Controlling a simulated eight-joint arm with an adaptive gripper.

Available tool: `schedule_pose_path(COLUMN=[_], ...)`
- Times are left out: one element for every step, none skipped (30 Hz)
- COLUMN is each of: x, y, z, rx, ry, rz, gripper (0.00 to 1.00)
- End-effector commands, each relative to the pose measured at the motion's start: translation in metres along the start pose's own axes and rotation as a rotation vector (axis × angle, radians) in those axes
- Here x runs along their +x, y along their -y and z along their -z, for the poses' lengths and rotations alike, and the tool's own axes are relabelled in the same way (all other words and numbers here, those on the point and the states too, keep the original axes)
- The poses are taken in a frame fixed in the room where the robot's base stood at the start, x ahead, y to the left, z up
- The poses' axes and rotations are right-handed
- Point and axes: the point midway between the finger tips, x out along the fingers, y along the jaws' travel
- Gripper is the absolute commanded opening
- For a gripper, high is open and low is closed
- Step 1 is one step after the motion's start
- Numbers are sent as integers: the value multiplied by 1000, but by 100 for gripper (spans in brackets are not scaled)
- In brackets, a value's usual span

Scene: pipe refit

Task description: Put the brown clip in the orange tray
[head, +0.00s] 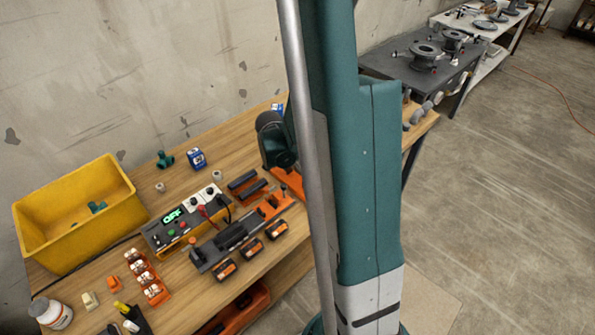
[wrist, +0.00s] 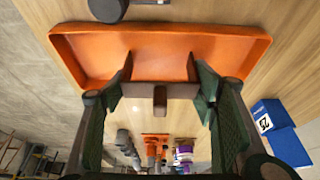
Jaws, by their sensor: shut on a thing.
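In the wrist view, my gripper (wrist: 160,92) is shut on the brown clip (wrist: 160,100), which spans the gap between the two fingers. The clip has two upright arms and a short stub in its middle. The orange tray (wrist: 85,50) lies just beyond the clip, toward the top of the picture. It looks empty where it shows. The clip overlaps the tray's near edge in the picture; I cannot tell its height above it. In the head view, my arm hides the fingers and the clip.
A blue box (wrist: 272,115) stands right of my gripper in the wrist view. In the head view, a yellow bin (head: 75,240), a control box with a lit display (head: 180,225), and several orange-black blocks (head: 250,248) crowd the wooden bench. A dark table (head: 405,62) stands behind.

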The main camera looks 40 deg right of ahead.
Motion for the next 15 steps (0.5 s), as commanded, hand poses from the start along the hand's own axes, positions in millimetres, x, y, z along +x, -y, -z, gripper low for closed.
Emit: schedule_pose_path(x=[1, 1, 1, 0, 0, 0, 0, 0, 1, 1, 2, 3, 4, 4, 4], y=[0, 0, 0, 0, 0, 0, 0, 0, 0, 0, 0, 0, 0, 0, 0], z=[0, 0, 0, 0, 0, 0, 0, 0, 0, 0, -1, -1, -2, -2, -2], rx=[0, 0, 0, 0, 0, 0, 0, 0, 0, 0, 0, 0, 0, 0, 0], ry=[0, 0, 0, 0, 0, 0, 0, 0, 0, 0, 0, 0, 0, 0, 0], rz=[0, 0, 0, 0, 0, 0, 0, 0, 0, 0, 0, 0, 0, 0, 0], gripper=[49, 49, 49, 49, 49, 49, 49, 49, 49, 49, 49, 49, 49, 49, 62])
